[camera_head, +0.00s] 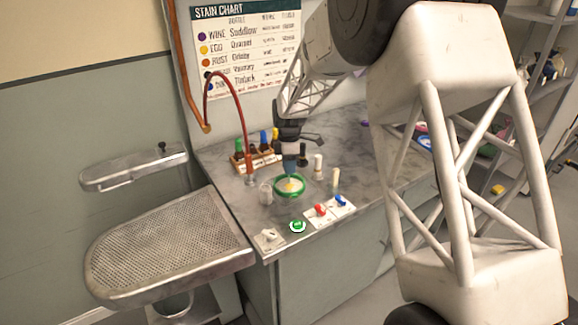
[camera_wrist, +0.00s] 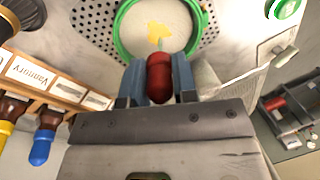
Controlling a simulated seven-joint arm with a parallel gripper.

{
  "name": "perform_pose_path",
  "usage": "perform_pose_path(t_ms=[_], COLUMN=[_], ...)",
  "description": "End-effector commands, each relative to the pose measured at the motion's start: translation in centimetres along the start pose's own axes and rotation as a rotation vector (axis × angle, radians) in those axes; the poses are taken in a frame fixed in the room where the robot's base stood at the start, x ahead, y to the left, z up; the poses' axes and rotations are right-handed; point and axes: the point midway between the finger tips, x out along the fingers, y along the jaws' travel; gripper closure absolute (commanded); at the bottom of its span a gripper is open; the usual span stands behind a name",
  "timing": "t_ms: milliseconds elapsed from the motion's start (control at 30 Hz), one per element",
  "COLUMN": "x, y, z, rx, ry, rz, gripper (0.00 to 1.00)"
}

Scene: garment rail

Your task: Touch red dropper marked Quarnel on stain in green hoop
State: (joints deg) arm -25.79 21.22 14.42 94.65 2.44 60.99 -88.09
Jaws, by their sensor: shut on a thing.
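My gripper (camera_wrist: 159,88) is shut on a red dropper (camera_wrist: 159,72), its bulb between the blue-grey fingers and its pale tip pointing towards the cloth. No name can be read on the dropper. The green hoop (camera_wrist: 121,22) rings pale cloth with a yellow stain (camera_wrist: 157,31) near its middle. The tip shows at the stain's near edge in the wrist view; I cannot tell whether it touches. In the head view my gripper (camera_head: 290,172) is over the green hoop (camera_head: 277,191), pointing down, and the dropper is hard to make out.
A wooden rack (camera_head: 240,167) of capped bottles stands behind left, one label reading Vannury. A tray (camera_head: 345,211) with red and blue items and a green round item (camera_head: 298,226) lie in front.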

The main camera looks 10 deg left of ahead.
Motion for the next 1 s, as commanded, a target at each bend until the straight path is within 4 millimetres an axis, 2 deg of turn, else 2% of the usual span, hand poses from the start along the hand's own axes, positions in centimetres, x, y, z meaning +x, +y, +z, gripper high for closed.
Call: perform_pose_path(t_ms=[1000], x=[0.8], y=[0.17], z=[0.02], rx=[0.0], ry=[0.0], rz=[0.0], gripper=[0.95])
